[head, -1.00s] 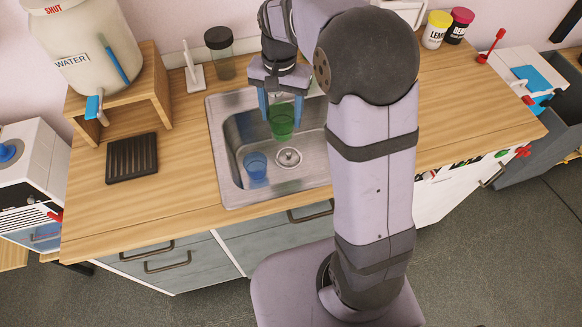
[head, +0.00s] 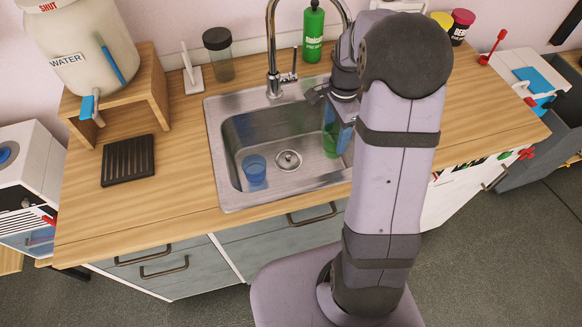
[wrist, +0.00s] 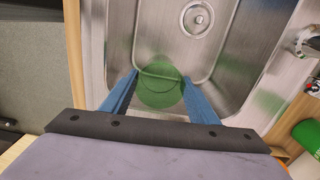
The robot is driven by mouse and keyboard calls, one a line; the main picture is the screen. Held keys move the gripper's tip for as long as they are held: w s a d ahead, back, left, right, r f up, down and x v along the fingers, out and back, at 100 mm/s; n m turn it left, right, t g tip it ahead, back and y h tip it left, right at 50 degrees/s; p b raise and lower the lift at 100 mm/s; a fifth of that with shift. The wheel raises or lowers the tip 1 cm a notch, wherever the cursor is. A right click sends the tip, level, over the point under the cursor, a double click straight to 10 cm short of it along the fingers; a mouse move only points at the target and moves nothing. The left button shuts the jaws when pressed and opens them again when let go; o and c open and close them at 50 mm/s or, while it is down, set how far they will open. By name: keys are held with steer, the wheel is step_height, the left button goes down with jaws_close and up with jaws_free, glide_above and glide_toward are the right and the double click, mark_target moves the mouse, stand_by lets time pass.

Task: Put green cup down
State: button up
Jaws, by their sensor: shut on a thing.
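The green cup (head: 330,137) is a see-through green cup at the right side of the sink, partly hidden by my arm in the head view. My gripper (wrist: 158,88) is shut on it, with one blue finger on each side of the green cup (wrist: 159,86) in the wrist view. In the wrist view the cup is over the sink's edge of the basin, near its wall. I cannot tell whether its base touches the sink. The metal sink (head: 228,193) is set in the wooden counter.
A blue cup (head: 254,168) stands in the sink left of the drain (head: 288,160). The faucet (head: 272,50) rises behind the sink. A green bottle (head: 313,35) stands at the back. A black ribbed tray (head: 128,160) lies on the counter to the left.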

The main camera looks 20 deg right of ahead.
steer(key=shift+m, duration=0.3)
steer(key=shift+f+p, duration=1)
steer(key=shift+f, duration=3.95)
steer(key=shift+f, duration=0.15)
steer(key=o, duration=1)
step_height(320, 180, up, 12)
steer(key=b, duration=0.2)
steer(key=shift+b, duration=0.3)
